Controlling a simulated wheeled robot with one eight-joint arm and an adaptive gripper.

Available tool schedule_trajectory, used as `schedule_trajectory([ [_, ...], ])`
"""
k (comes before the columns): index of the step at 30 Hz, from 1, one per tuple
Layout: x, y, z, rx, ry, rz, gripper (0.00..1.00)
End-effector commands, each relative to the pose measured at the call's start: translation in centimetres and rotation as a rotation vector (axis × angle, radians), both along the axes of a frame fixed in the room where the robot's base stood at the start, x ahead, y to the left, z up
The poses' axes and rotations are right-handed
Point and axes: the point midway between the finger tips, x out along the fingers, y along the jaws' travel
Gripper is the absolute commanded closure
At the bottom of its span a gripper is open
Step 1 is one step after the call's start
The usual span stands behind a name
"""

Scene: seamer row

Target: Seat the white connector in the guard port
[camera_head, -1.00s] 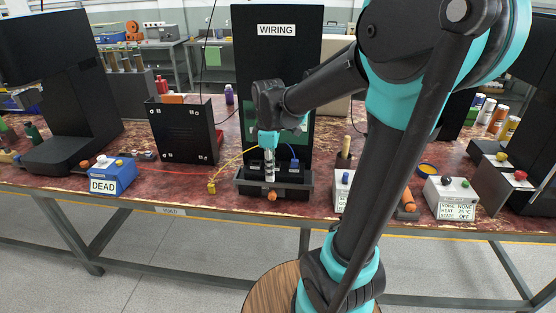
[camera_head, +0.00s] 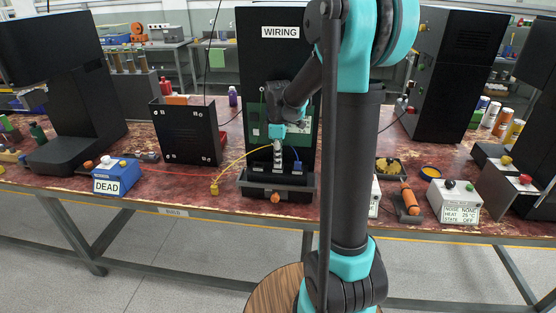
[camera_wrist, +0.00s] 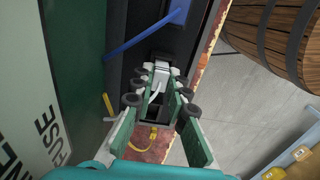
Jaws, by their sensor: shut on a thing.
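My gripper (camera_head: 278,160) reaches down in front of the black WIRING panel (camera_head: 246,90), above the dark ledge at its foot (camera_head: 250,190). In the wrist view my gripper (camera_wrist: 157,78) is shut on the white connector (camera_wrist: 160,70), with a white cable bending between the fingers. The connector is over or in the dark ledge; I cannot tell whether it is seated. A blue connector (camera_wrist: 180,13) with a blue cable sits in the ledge beside it. I cannot pick out the guard port; the fingers and connector may hide it.
A yellow connector (camera_head: 214,188) with a yellow cable lies on the bench left of the ledge. An orange knob (camera_head: 275,197) is on the ledge's front. A black box (camera_head: 187,135) and a blue DEAD box (camera_head: 117,177) stand left. A grey meter box (camera_head: 455,200) stands right.

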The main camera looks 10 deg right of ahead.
Motion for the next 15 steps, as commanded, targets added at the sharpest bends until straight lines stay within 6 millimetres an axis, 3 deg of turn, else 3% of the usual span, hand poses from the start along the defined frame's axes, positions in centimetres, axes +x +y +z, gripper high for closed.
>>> schedule_trajectory([
  [11,-0.03,0.0,-0.47,0.0,0.0,0.0,1.0],
  [12,-0.04,0.0,-0.45,0.0,0.0,0.0,0.82],
  [15,-0.04,0.0,-0.44,0.0,0.0,0.0,0.69],
])
